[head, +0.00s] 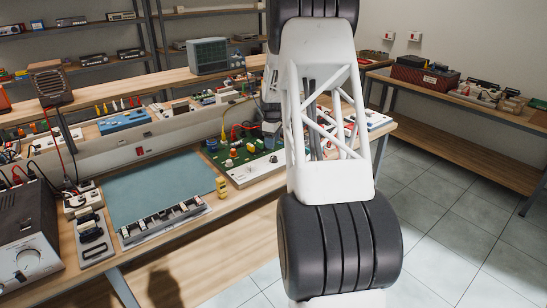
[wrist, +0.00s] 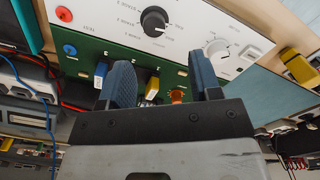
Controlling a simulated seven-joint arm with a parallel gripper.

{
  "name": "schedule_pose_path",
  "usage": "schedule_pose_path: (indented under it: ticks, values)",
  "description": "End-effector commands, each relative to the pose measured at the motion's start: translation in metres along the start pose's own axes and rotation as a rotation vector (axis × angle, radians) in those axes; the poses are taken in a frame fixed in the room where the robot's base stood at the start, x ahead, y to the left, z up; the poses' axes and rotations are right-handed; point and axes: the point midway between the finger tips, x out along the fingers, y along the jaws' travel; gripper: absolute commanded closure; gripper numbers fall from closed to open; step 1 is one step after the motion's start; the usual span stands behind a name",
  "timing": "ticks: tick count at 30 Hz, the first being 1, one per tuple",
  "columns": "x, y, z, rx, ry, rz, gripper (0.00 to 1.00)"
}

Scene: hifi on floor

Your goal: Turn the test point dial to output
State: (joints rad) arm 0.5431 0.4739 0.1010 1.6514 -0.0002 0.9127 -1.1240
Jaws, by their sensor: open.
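In the wrist view a black round dial (wrist: 154,21) sits on a white panel (wrist: 190,22), with stage labels printed around it upside down. A pale silver knob (wrist: 217,50) is on the same panel to its right. My gripper (wrist: 162,76) is open, its two dark fingers apart, over the green circuit board (wrist: 72,48). The dial lies beyond the fingertips, not between them. In the head view the board (head: 207,151) and its white front panel (head: 252,174) are on the bench; my arm hides most of my gripper. The dial's pointer direction is unclear.
Blue (wrist: 101,74), yellow (wrist: 152,86) and orange parts stand on the board near the fingers. In the head view a clear blue-green mat (head: 155,185) lies left of the board, beside a yellow piece (head: 221,187).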

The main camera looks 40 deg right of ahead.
Motion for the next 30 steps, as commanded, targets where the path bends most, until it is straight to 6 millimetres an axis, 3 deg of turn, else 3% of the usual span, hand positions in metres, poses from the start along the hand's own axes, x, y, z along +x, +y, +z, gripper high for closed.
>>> schedule_pose_path:
  ticks: [5, 19, 30]
  values:
    - [0.006, 0.008, 0.002, -0.009, -0.001, -0.002, 0.42]
    - [0.011, 0.008, 0.002, -0.008, -0.001, -0.003, 0.42]
    - [0.046, 0.007, 0.003, -0.008, -0.002, -0.004, 0.42]
